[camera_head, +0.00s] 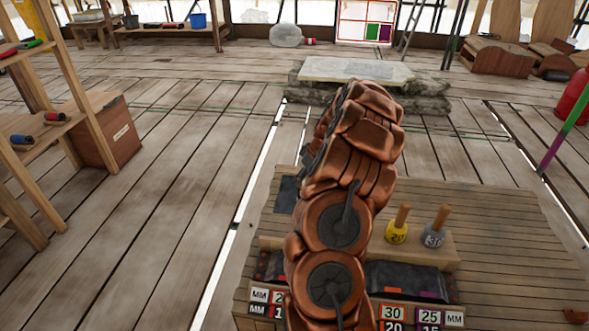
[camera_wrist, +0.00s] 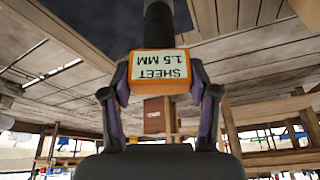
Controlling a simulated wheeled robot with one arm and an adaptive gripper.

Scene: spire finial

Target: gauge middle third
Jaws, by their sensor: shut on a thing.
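My gripper (camera_wrist: 160,88) is shut on an orange block (camera_wrist: 158,70) in the wrist view, one dark finger on each side. The block's white label reads "SHEET 1.5 MM" and is upside down in the picture. A black round shaft (camera_wrist: 159,25) extends from the block to the top edge. In the head view my copper arm hides the gripper and block. A wooden bench (camera_head: 500,230) carries a yellow tool (camera_head: 397,233) and a grey tool (camera_head: 434,236) with wooden handles, upright in a rack. Labels with "MM", "30" and "25" (camera_head: 429,315) line its near side.
A stone step with a pale slab (camera_head: 355,72) stands beyond my arm. Wooden shelving (camera_head: 75,95) and a brown box (camera_head: 105,135) are at left. A red container (camera_head: 573,100) and a green-and-purple pole (camera_head: 565,130) are at right. The plank floor (camera_head: 185,150) left of my arm is clear.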

